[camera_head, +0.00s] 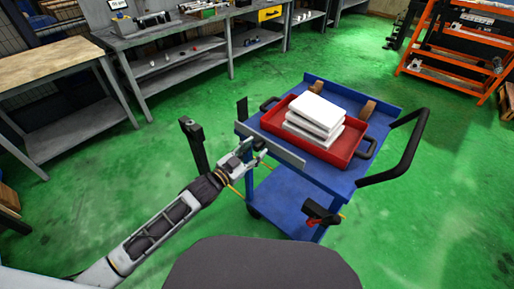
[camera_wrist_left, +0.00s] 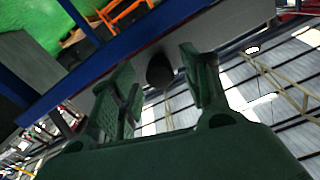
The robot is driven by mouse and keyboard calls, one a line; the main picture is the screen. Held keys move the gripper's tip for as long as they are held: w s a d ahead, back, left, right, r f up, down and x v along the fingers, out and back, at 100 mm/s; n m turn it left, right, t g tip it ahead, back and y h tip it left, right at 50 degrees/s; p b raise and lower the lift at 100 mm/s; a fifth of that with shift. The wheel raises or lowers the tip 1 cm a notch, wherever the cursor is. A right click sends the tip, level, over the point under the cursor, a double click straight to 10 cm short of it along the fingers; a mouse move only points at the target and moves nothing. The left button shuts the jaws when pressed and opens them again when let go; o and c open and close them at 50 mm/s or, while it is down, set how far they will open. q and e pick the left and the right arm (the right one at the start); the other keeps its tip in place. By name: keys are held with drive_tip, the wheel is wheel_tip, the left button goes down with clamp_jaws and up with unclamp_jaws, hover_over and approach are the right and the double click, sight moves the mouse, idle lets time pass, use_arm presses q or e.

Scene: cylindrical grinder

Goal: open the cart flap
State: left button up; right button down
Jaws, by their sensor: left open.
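The blue cart (camera_head: 345,183) stands in the middle of the head view. A long grey flap panel (camera_head: 281,150) runs along its near left edge; I cannot tell its exact tilt. My left gripper (camera_head: 257,152) is open at this panel, near the middle of its length. In the left wrist view, the gripper's two green fingers (camera_wrist_left: 158,88) stand apart on either side of a dark round knob (camera_wrist_left: 160,71) against the grey panel (camera_wrist_left: 85,100). Whether the fingers touch the knob I cannot tell. My right gripper is not in view.
A red tray (camera_head: 345,160) with several white boxes (camera_head: 317,112) lies on the cart top. A black push handle (camera_head: 405,165) sticks out right. Workbenches (camera_head: 165,40) line the back, an orange rack (camera_head: 450,50) stands back right. Green floor around the cart is mostly clear.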

use_arm(q)
drive_tip(key=shift+w+d, duration=0.35)
drive_tip(key=shift+w, duration=0.15)
drive_tip(key=shift+w+d, duration=0.25)
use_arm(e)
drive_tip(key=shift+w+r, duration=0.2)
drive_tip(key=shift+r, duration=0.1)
use_arm(q)
drive_tip(key=c, duration=1)
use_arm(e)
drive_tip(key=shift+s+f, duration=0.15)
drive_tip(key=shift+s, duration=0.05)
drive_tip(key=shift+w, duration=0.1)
